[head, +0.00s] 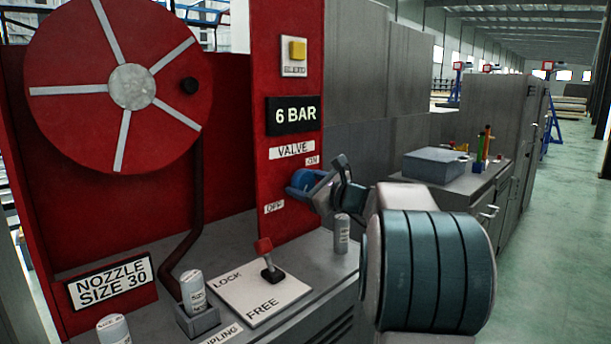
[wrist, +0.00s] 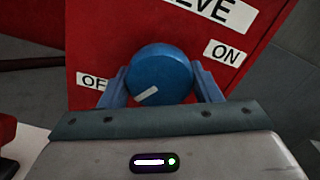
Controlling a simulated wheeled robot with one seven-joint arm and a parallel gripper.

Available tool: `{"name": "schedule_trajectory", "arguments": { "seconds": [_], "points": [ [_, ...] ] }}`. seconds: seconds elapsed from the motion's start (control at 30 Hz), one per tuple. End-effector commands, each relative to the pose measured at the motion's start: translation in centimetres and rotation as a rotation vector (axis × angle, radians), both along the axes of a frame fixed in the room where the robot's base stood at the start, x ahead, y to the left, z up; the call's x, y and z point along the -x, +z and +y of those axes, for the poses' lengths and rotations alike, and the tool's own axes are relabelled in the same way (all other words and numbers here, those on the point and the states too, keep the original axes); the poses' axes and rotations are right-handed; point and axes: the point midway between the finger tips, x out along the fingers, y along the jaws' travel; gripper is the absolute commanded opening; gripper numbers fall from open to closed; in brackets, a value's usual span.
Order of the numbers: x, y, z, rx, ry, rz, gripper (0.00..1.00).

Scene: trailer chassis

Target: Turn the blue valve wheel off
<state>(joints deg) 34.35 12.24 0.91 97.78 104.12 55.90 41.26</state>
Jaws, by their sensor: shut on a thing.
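The blue valve wheel (head: 304,181) sits on the red panel (head: 283,218) below the VALVE label (head: 292,150). In the wrist view the wheel (wrist: 160,75) shows a white mark on its lower left face, pointing toward the partly hidden OFF label (wrist: 95,82). The ON label (wrist: 224,53) is at upper right. My gripper (wrist: 162,84) has one finger on each side of the wheel and is shut on it. In the head view my gripper (head: 316,187) reaches the wheel from the right, and part of the wheel is hidden behind it.
A red hose reel (head: 70,60) is at left. On the grey bench a red-knobbed lever (head: 266,255) stands on a LOCK/FREE plate (head: 240,290). A small canister (head: 342,236) stands just below my gripper. A blue-grey box (head: 434,165) is on a cabinet to the right.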

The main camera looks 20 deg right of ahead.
Motion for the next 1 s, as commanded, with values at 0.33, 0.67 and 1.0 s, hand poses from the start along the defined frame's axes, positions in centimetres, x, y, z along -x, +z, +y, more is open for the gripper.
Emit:
{"name": "schedule_trajectory", "arguments": {
  "seconds": [0.33,0.67,1.0],
  "points": [
    [0.05,-0.10,0.10,-0.197,0.001,0.078,0.35],
    [0.05,-0.24,0.10,-0.263,-0.001,0.100,0.35],
    [0.04,-0.30,0.11,-0.268,0.001,0.101,0.35]
  ]
}}
